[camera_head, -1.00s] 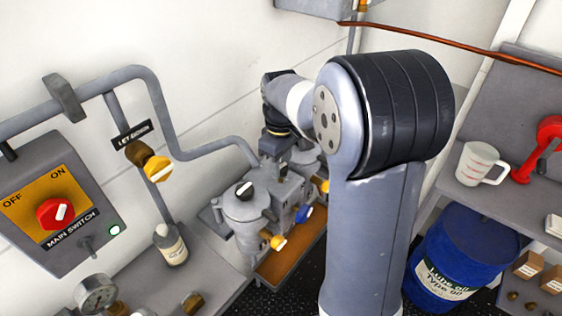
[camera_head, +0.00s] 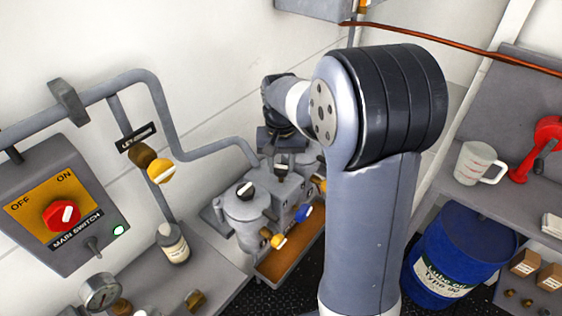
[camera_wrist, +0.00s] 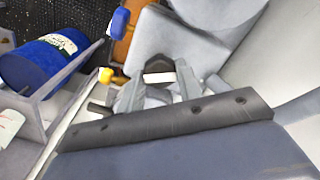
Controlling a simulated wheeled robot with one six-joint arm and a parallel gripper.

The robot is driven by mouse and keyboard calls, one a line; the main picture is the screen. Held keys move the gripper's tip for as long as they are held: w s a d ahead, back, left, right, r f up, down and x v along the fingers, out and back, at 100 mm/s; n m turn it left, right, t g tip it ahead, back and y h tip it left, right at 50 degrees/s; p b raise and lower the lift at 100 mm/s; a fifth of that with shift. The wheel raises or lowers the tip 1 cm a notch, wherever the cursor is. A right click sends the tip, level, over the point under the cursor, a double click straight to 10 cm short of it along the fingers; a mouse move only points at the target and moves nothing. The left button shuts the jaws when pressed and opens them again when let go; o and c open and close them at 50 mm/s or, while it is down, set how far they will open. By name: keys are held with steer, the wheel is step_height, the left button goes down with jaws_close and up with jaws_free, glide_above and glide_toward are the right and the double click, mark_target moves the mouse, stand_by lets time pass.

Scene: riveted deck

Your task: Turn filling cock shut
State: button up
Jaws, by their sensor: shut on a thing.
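A grey twin-pot machine stands against the wall with several small cocks on it. In the head view my gripper (camera_head: 283,160) reaches down over its back pot, largely hidden by my wrist. In the wrist view my gripper (camera_wrist: 158,90) is shut on a black cock handle (camera_wrist: 158,76) with a white stripe, which shows between the two fingers. No label for this cock is readable. A second black cock (camera_head: 245,190) with a white stripe sits on top of the front pot, clear of my gripper. A yellow cock (camera_head: 278,241) and a blue cock (camera_head: 303,213) are on the machine's side.
An orange-brown tray (camera_head: 285,262) lies under the machine. A main switch box (camera_head: 60,205), wall pipes and a yellow-handled valve (camera_head: 160,172) are at left. A blue oil drum (camera_head: 455,255) stands at right below a shelf with a white mug (camera_head: 478,163). My arm hides the middle.

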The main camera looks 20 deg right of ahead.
mark_target(281, 167)
steer(key=m, duration=0.5)
steer(key=shift+m, duration=0.3)
stand_by(0.4)
steer(key=o, duration=1)
step_height(281, 167, up, 11)
steer(key=shift+f, duration=0.2)
